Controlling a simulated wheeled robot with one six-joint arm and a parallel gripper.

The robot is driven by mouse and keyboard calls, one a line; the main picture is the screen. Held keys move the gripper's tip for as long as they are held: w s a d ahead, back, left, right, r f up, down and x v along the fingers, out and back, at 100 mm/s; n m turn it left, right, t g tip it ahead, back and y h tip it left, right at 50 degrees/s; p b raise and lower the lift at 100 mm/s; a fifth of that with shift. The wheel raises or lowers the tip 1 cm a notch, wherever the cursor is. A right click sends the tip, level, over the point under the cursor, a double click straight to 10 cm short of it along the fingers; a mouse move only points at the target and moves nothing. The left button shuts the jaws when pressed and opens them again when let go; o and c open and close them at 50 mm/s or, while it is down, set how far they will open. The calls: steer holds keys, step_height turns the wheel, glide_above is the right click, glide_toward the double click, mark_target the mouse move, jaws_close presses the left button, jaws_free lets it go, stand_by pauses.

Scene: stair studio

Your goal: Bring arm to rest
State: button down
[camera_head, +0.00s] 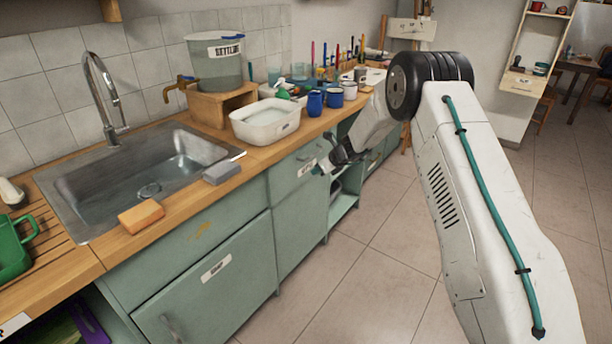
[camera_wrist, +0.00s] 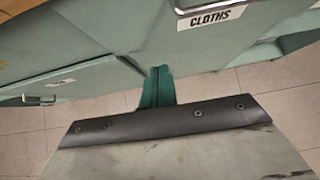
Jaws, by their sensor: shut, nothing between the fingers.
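My gripper (camera_head: 338,160) is at the end of my white arm, in front of the green cabinet fronts below the counter's edge. It points toward the cabinets and holds nothing. In the wrist view my gripper's teal fingers (camera_wrist: 157,86) are together, with no gap between them. Beyond them are the cabinet fronts and a drawer labelled CLOTHS (camera_wrist: 218,17). I cannot tell how close the fingertips are to the cabinet.
The wooden counter (camera_head: 259,152) holds a sink (camera_head: 95,205), an orange sponge (camera_head: 141,216), a white basin (camera_head: 265,122), blue mugs (camera_head: 315,103) and a water tub (camera_head: 215,65). An open shelf (camera_head: 341,208) is below. The tiled floor (camera_head: 375,270) beside the cabinets is clear.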

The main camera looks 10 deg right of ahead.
steer(key=s+a+r+n+g, duration=0.1)
steer(key=s+r+n+g, duration=0.1)
steer(key=s+r+n, duration=0.55)
steer(key=s+a+r+n+g, duration=0.1)
steer(key=s+r+n+g, duration=0.2)
steer(key=s, duration=0.8)
steer(key=s+a+r+n+g, duration=0.1)
steer(key=s+r+n+g, duration=0.15)
steer(key=s+n, duration=0.55)
steer(key=s+d+r+n+h, duration=0.1)
steer(key=s+r, duration=0.4)
steer(key=s, duration=0.6)
steer(key=s+d+r+n+t+h, duration=0.1)
steer(key=s+r+n, duration=0.4)
steer(key=s, duration=0.7)
steer(key=s+d+r+n+t+h, duration=0.1)
steer(key=s+d+r+n+h, duration=0.2)
steer(key=s, duration=0.9)
step_height(320, 180, up, 3)
steer(key=shift+s+d+r+h, duration=0.1)
steer(key=shift+s+d+h, duration=0.1)
steer(key=shift+h, duration=0.2)
steer(key=shift+n, duration=0.25)
